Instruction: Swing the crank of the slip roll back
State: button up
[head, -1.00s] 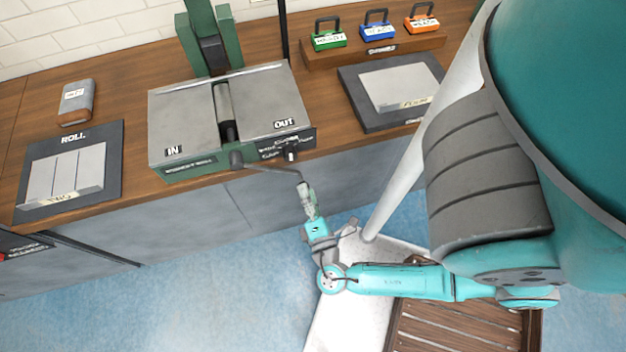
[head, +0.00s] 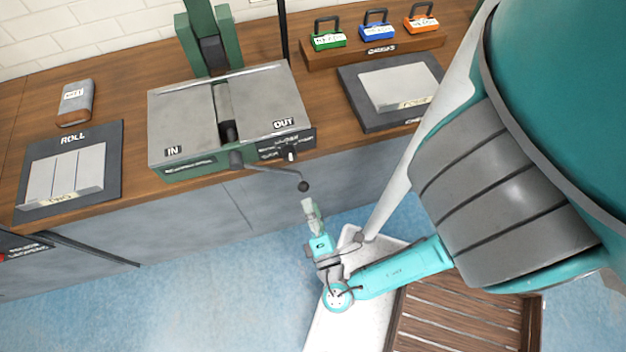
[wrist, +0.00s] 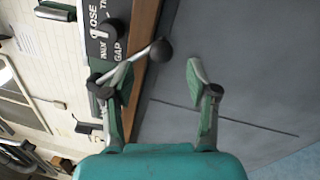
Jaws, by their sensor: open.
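The slip roll (head: 232,112) stands on the wooden bench, with a grey IN table on its left and an OUT table on its right. Its crank (head: 270,168) is a thin dark arm that reaches from the front hub toward the right and ends in a dark round knob (head: 303,186). My gripper (head: 308,203) is just in front of and below the knob, apart from it. In the wrist view, my gripper (wrist: 160,78) is open and empty, and the crank knob (wrist: 161,50) shows beyond the fingertips, between them.
A ROLL pad (head: 114,160) with grey sheets lies at the left of the bench. A dark pad (head: 352,95) with a sheet lies at the right. Several coloured padlocks stand on a wooden block (head: 375,53). The floor before the bench is clear at left.

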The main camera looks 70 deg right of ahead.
jog(key=shift+s+a, duration=0.3)
dwell(0.7)
jog(key=s+d+f+g+y, duration=0.2)
jog(key=s+f+g+y, duration=0.15)
jog(key=f+y, duration=0.3)
jog(key=s+a+m+y, duration=0.3)
jog(key=s+a+y, duration=0.3)
jog(key=a+y, duration=0.15)
jog(key=w+a+r+m+t, duration=0.1)
jog(key=a+r+m+t, duration=0.2)
jog(key=r, duration=0.8)
jog(key=w+a+r+m+t+y, duration=0.1)
jog(key=a+r+m+t, duration=0.2)
jog(key=r, duration=0.7)
jog(key=shift+w+r+m+t, duration=0.25)
jog(key=shift+r+m+t, duration=0.15)
jog(key=shift+m, duration=0.5)
